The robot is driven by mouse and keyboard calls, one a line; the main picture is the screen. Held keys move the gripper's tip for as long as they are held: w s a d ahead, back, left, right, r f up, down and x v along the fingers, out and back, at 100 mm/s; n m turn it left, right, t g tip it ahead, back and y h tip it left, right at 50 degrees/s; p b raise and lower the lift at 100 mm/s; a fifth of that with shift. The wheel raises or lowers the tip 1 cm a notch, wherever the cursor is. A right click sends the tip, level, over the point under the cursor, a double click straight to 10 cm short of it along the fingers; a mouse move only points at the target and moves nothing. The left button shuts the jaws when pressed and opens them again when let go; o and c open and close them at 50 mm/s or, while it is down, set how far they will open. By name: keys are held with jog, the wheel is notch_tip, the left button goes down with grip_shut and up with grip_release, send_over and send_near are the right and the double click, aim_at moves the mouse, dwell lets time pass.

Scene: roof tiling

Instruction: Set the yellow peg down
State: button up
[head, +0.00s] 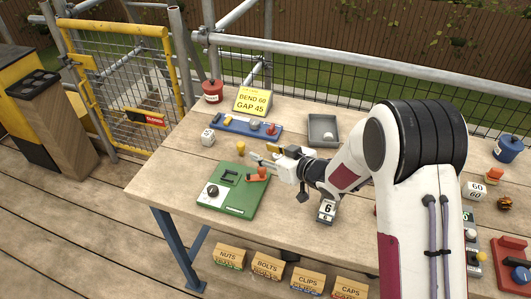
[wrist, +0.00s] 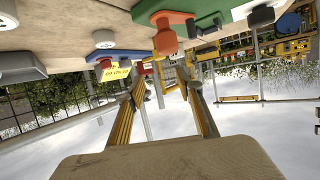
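The yellow peg (head: 240,148) is upright in the head view, seemingly on the bare wood between the blue board and the green board. My gripper (head: 256,159) is just right of it in that view, low over the table, with its fingers pointing left. In the wrist view my gripper (wrist: 163,88) shows two yellow-lined fingers apart, with no object visibly held between them. A gap shows between the fingertips and the peg in the head view. I cannot clearly make out the peg in the wrist view.
The green board (head: 240,205) with a red-orange part (head: 257,174) lies close below my gripper.

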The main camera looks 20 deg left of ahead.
dwell(0.4)
jog(key=w+d+r+m+t+h, duration=0.3)
jog(key=d+r+h, duration=0.2)
jog(key=d+r, duration=0.7)
jog(key=s+d+r+m+h, duration=0.2)
jog(key=s+d+r, duration=0.1)
jog(key=d, duration=0.5)
jog(key=s+d+r+m+h, duration=0.1)
jog(key=s+d+r+h, duration=0.15)
jog(key=d, duration=0.55)
jog(key=s+d+r+m+h, duration=0.2)
jog(key=s+d+r, duration=0.1)
jog(key=s+d, duration=0.35)
jog(key=s+d+f+m+g, duration=0.1)
jog(key=s+d+g, duration=0.1)
jog(key=s, duration=1.1)
jog(key=s+d+m+g, duration=0.2)
jog(key=s, duration=1.1)
jog(key=shift+d+f+m, duration=0.3)
jog(key=shift+d+f, duration=0.05)
jog(key=shift+d, duration=0.05)
jog(key=shift+s, duration=0.1)
